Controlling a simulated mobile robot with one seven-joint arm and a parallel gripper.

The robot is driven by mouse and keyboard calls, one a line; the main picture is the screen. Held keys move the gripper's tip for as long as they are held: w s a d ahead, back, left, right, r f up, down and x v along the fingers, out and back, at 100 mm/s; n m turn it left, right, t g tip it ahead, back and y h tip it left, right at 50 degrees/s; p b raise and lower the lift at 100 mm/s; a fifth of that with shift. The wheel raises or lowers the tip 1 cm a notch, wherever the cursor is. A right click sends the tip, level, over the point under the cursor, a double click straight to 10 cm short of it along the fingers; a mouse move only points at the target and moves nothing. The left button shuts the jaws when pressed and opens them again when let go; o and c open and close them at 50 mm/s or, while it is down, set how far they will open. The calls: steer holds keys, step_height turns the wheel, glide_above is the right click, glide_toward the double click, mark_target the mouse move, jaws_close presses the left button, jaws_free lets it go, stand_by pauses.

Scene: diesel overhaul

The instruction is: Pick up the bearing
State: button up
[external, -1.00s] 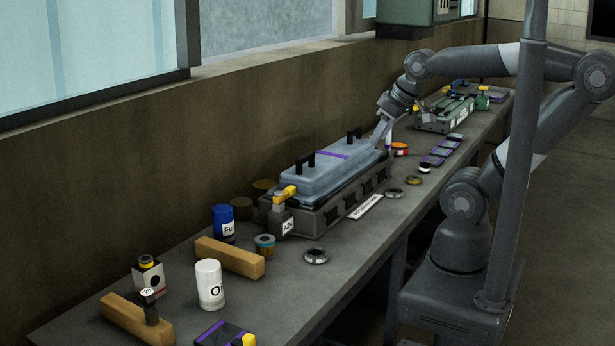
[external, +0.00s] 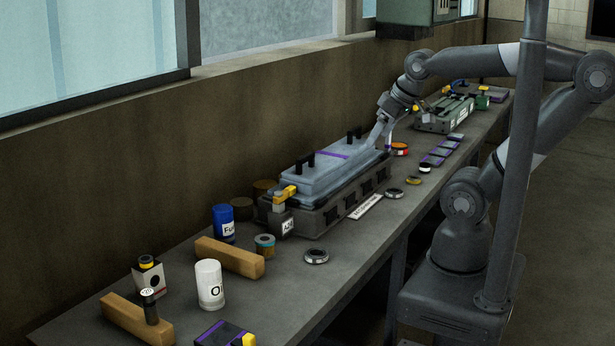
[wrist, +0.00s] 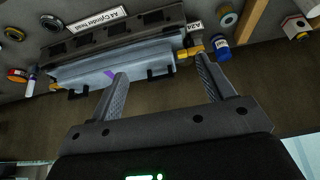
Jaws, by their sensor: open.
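Several ring-shaped parts lie on the bench, and I cannot tell for sure which is the bearing. One silver ring (external: 316,256) lies flat in front of the engine block. Another dark metal ring (external: 394,193) lies near the bench's front edge; it seems to be the ring at the top left of the wrist view (wrist: 50,21). A brownish ring (external: 413,180) lies just beyond it. My gripper (external: 376,142) is above the far end of the cylinder head. In the wrist view my gripper (wrist: 161,67) has its fingers wide apart with nothing between them.
The grey-blue cylinder head (external: 325,170) with black upright handles sits on the dark block (external: 345,205). A teal-sided ring part (external: 264,243), blue can (external: 223,222), white can (external: 209,285) and wooden beams (external: 230,257) stand nearer. The wall runs behind the bench.

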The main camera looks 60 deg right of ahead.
steer(key=w+a+f+g, duration=0.3)
steer(key=w+a+f, duration=0.4)
steer(key=w, duration=0.1)
steer(key=w+a+f+g, duration=0.1)
steer(key=a+f, duration=0.1)
steer(key=f, duration=0.3)
steer(key=w+a+f+m, duration=0.1)
steer(key=a+f, duration=0.2)
steer(key=f, duration=0.3)
steer(key=w+a+f+g, duration=0.1)
steer(key=a+f, duration=0.2)
steer(key=f, duration=0.2)
steer(key=shift+w+a+f+m+g, duration=0.1)
steer(key=shift+f+m+g, duration=0.1)
steer(key=shift+m+g, duration=0.15)
steer(key=f, duration=0.2)
steer(key=s+f, duration=0.1)
steer(key=f, duration=0.1)
steer(key=shift+s+f, duration=0.1)
steer(key=shift+f, duration=0.6)
steer(key=shift+c, duration=0.3)
steer(key=c, duration=1.1)
steer(key=shift+r, duration=0.1)
